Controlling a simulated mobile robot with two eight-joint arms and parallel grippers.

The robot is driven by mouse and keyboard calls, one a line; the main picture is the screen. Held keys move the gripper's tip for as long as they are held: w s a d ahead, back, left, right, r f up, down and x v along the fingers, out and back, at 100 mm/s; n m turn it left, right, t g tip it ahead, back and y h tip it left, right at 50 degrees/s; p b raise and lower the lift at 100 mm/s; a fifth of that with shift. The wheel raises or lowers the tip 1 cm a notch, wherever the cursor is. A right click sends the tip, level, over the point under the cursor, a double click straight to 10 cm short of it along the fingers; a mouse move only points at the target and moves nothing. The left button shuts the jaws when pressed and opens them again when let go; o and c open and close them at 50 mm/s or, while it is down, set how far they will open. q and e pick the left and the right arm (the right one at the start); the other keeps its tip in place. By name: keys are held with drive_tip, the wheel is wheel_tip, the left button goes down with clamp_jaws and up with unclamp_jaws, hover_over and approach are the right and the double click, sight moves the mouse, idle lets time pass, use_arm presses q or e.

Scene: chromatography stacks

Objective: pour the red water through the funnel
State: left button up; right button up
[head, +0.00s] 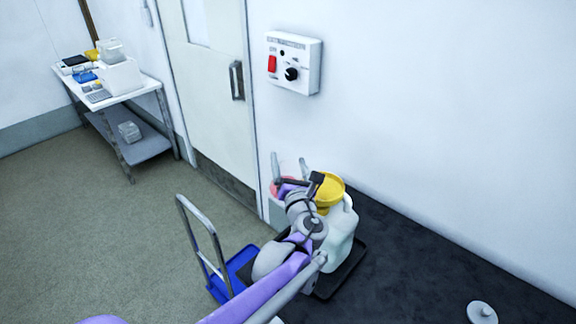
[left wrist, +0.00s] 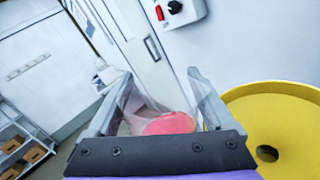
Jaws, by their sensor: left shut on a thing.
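A clear beaker (left wrist: 140,105) with red water (left wrist: 170,123) in it is held between the fingers of my left gripper (left wrist: 157,95). In the head view my left gripper (head: 289,168) is at the left side of the yellow funnel (head: 329,188), and the red water (head: 277,187) shows partly behind it. The funnel sits in the mouth of a pale translucent jug (head: 340,235). In the left wrist view the funnel (left wrist: 285,115) is close on the right, with its hole visible. My arm hides part of the jug and beaker. My right gripper is not in view.
The jug stands on a black tray (head: 346,272) on a dark bench (head: 420,265). A white round lid (head: 481,312) lies at the lower right. A switch box (head: 293,63) is on the wall. A blue cart (head: 232,270) stands left of the bench. The bench's right part is mostly clear.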

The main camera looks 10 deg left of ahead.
use_arm(q)
drive_tip(key=shift+d, duration=0.15)
drive_tip(key=shift+s+r, duration=0.1)
drive_tip(key=shift+r, duration=0.05)
drive_tip(key=shift+d+r+m, duration=0.2)
drive_tip(key=shift+r+m, duration=0.3)
drive_tip(key=shift+r, duration=0.05)
drive_tip(key=shift+d, duration=0.1)
drive_tip(key=shift+d+f+m, duration=0.1)
drive_tip(key=shift+d+m, duration=0.1)
drive_tip(key=shift+m, duration=0.4)
drive_tip(key=shift+w, duration=0.2)
drive_tip(key=shift+d+f+m+t+b, duration=0.1)
drive_tip(key=shift+m+t+b, duration=0.3)
drive_tip(key=shift+m, duration=0.3)
